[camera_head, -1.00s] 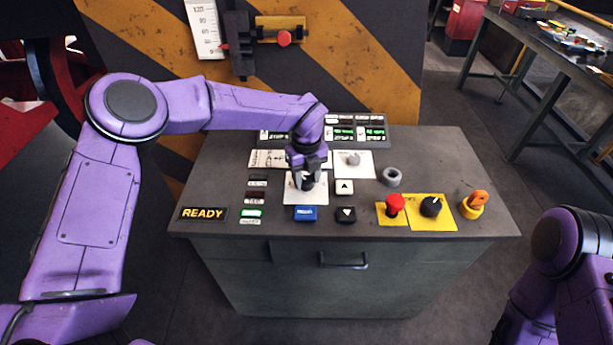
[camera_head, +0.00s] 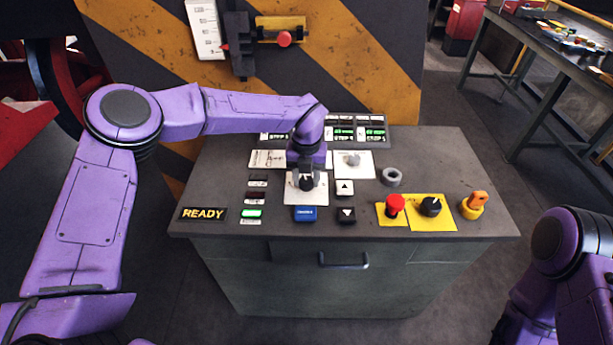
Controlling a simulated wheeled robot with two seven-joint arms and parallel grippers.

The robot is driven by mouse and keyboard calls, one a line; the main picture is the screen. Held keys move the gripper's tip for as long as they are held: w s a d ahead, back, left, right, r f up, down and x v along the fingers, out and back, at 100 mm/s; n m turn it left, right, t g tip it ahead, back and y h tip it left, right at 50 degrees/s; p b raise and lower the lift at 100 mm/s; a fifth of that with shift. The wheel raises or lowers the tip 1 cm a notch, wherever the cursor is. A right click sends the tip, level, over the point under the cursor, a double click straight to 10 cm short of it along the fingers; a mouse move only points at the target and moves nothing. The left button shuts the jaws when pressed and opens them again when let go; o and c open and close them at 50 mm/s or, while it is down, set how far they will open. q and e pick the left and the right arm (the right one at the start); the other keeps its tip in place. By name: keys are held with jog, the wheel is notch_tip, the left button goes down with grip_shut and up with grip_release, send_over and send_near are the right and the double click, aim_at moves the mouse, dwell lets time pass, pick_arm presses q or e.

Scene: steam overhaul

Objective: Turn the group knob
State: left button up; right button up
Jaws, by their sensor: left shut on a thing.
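A dark knob (camera_head: 306,184) stands on a white plate (camera_head: 318,198) in the middle of the console top. My left gripper (camera_head: 306,180) points down over this plate and is shut on the knob, hiding most of it and its markings. A second, pale knob (camera_head: 353,159) sits on another white plate behind and to the right. A black knob (camera_head: 431,206) sits on a yellow plate at the right. My right arm shows at the lower right; its gripper is out of the picture.
A blue button (camera_head: 305,213) and two arrow buttons, up (camera_head: 345,187) and down (camera_head: 347,214), lie close to the left gripper. A red button (camera_head: 395,203), an orange key switch (camera_head: 473,203) and a grey ring (camera_head: 391,176) stand further right. A lit READY sign (camera_head: 203,214) is at the left.

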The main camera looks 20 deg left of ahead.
aim_at(307, 180)
dwell(0.3)
pick_arm(q)
jog(key=o, duration=1.1)
jog(key=shift+c, duration=0.2)
notch_tip(307, 180, up, 11)
jog(key=b, duration=0.2)
jog(key=shift+f+b, duration=0.15)
jog(key=shift+b, duration=0.2)
